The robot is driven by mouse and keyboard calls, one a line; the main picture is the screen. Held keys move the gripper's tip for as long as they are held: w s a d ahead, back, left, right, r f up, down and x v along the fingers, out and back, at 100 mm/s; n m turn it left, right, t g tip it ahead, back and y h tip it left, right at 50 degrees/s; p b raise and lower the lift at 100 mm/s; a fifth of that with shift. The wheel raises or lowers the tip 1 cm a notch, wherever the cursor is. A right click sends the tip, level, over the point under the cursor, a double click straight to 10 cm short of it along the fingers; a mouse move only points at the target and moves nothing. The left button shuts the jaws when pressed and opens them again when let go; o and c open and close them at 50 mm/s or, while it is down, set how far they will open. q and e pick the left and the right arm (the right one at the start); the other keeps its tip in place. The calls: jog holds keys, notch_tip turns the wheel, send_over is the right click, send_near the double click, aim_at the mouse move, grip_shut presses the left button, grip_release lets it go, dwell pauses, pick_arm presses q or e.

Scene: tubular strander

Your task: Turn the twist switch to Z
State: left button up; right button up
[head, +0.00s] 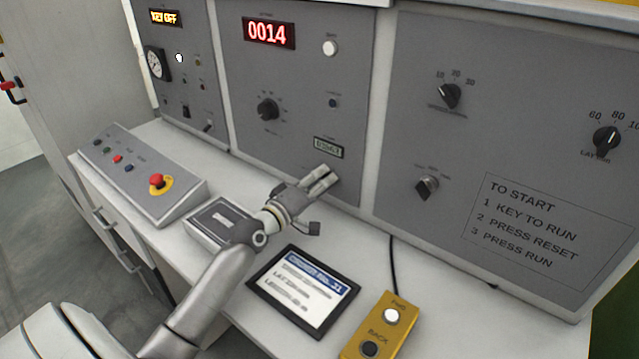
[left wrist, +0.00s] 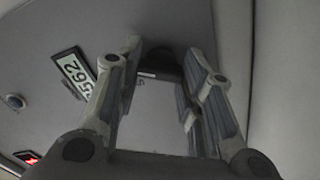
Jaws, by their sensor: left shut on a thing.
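My left gripper (head: 322,180) reaches the lower part of the middle grey panel, just below a small grey counter. In the left wrist view the fingers of this gripper (left wrist: 168,72) stand on either side of a dark knob (left wrist: 163,68) on the panel, and the gripper is shut on it. This knob appears to be the twist switch; the gripper hides it in the head view. Its pointer direction and any S or Z marks cannot be read. My right gripper is not in view.
The small counter (head: 328,147) also shows in the left wrist view (left wrist: 73,73). The right panel has several black knobs, including one at lower left (head: 427,187). A tablet (head: 303,290), a yellow button box (head: 372,335) and a sloped console with a red emergency button (head: 157,181) occupy the ledge.

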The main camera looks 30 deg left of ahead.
pick_arm(q)
jog(key=shift+f, duration=0.1)
dwell(0.3)
jog(key=o, duration=1)
jog(key=shift+o, duration=0.2)
jog(key=shift+s, duration=0.1)
jog(key=s, duration=0.8)
jog(key=s+a, duration=0.1)
jog(key=s, duration=0.2)
jog(key=shift+s, duration=0.4)
